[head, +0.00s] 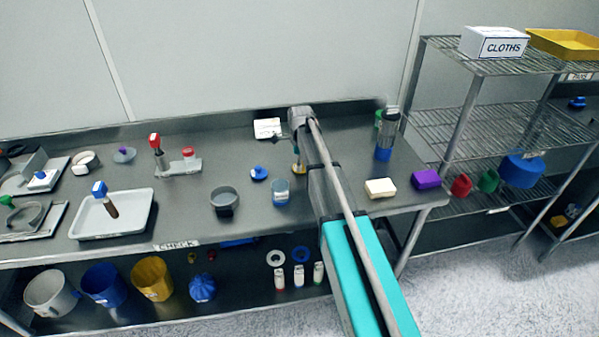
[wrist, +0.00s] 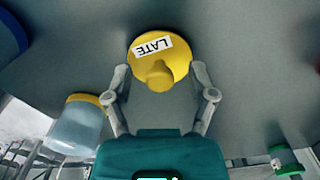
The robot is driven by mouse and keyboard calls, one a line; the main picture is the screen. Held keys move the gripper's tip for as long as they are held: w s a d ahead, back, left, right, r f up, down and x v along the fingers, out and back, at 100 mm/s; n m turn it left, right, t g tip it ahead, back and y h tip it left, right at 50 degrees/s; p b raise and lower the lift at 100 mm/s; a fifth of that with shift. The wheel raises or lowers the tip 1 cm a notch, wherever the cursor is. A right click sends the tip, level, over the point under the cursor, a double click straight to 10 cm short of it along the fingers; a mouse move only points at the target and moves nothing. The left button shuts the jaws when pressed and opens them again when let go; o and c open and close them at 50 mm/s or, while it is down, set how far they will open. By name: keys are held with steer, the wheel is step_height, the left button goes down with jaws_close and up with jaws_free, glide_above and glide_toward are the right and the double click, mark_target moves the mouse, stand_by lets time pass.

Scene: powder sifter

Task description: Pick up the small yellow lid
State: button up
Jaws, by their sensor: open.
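The small yellow lid (wrist: 172,55) is in the upper middle of the wrist view. It is round, with a raised knob and a white label reading LATE. My gripper (wrist: 160,70) is open, with one finger on each side of the lid; I cannot tell whether either touches it. In the head view a small yellow patch (head: 297,168) shows beside my arm, too small to tell if it is the lid. My fingers are mostly hidden there by my arm.
In the wrist view a translucent container (wrist: 78,128) with a yellow rim stands left of my gripper, and a green item (wrist: 287,160) lies at lower right. In the head view a clear beaker (head: 281,194) and a white block (head: 380,188) stand near my arm on the grey bench.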

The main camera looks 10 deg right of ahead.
steer(key=shift+f, duration=0.1)
stand_by(0.6)
steer(key=c, duration=0.9)
